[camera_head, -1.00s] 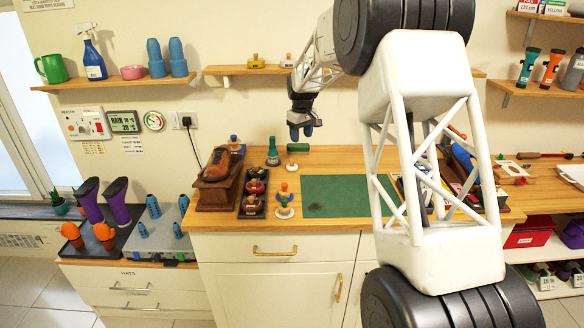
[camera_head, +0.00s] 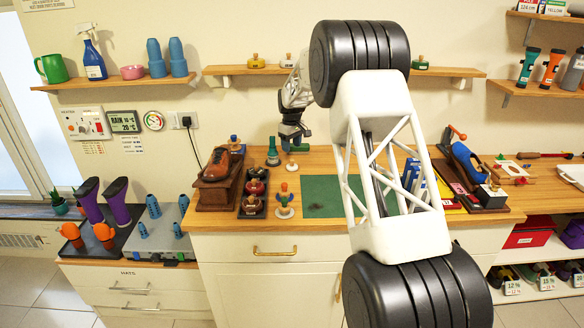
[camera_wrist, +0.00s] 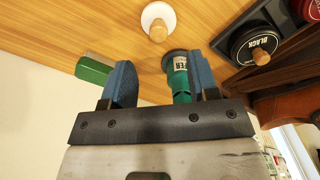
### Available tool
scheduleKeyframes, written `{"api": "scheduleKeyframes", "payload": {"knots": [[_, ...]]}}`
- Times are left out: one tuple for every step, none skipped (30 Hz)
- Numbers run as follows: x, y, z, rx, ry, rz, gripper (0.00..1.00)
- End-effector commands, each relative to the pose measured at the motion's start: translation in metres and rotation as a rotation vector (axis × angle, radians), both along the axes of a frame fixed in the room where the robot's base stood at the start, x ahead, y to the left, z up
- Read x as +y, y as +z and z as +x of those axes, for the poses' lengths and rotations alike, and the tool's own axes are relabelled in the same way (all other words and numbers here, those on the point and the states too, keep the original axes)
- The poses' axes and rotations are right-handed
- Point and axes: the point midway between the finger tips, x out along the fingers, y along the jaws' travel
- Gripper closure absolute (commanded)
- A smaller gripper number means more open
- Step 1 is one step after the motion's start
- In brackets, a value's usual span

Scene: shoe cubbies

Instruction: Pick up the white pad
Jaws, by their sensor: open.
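The white pad (camera_wrist: 157,17) is a small white disc with a wooden knob on top, lying on the wooden counter. In the head view the white pad (camera_head: 291,168) is small, at the back of the counter, right of a green bottle (camera_head: 272,153). My gripper (camera_head: 291,143) is open and empty above the back of the counter, close to the pad. In the wrist view my gripper (camera_wrist: 160,75) shows two blue fingers, with the pad beyond their tips, roughly centred between them. The green bottle (camera_wrist: 180,80) shows partly behind the right finger.
A green block (camera_wrist: 93,70) lies left of the fingers in the wrist view. A black tin (camera_wrist: 258,43) with a knob is at the right. In the head view, a toy-like coloured figure (camera_head: 284,202) on a white base stands forward of the pad, beside a green mat (camera_head: 320,195).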

Motion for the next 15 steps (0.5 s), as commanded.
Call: {"api": "scheduleKeyframes", "payload": {"knots": [[0.0, -0.002, 0.0, 0.001, 0.0, -0.001, 0.45], [0.0, -0.004, 0.0, 0.001, 0.0, -0.001, 0.45], [0.0, -0.006, 0.0, 0.001, 0.0, -0.001, 0.45], [0.0, -0.009, 0.0, 0.001, 0.0, -0.001, 0.45], [0.0, -0.011, 0.0, 0.001, 0.0, 0.0, 0.45], [0.0, -0.014, 0.0, 0.001, 0.0, 0.0, 0.45], [0.0, -0.017, 0.0, 0.001, 0.0, 0.0, 0.45], [0.0, -0.019, 0.0, 0.001, 0.0, 0.0, 0.45], [0.0, -0.021, 0.0, 0.001, 0.0, 0.0, 0.45], [0.0, -0.023, 0.0, 0.001, 0.0, -0.001, 0.45], [0.0, -0.024, 0.0, 0.0, 0.0, 0.0, 0.45], [0.0, -0.025, 0.0, 0.0, 0.0, 0.0, 0.45], [0.0, -0.025, 0.0, 0.0, 0.0, 0.0, 0.45], [0.0, -0.025, 0.0, 0.0, 0.0, 0.0, 0.45], [0.0, -0.025, 0.0, 0.0, 0.0, 0.0, 0.45]]}}
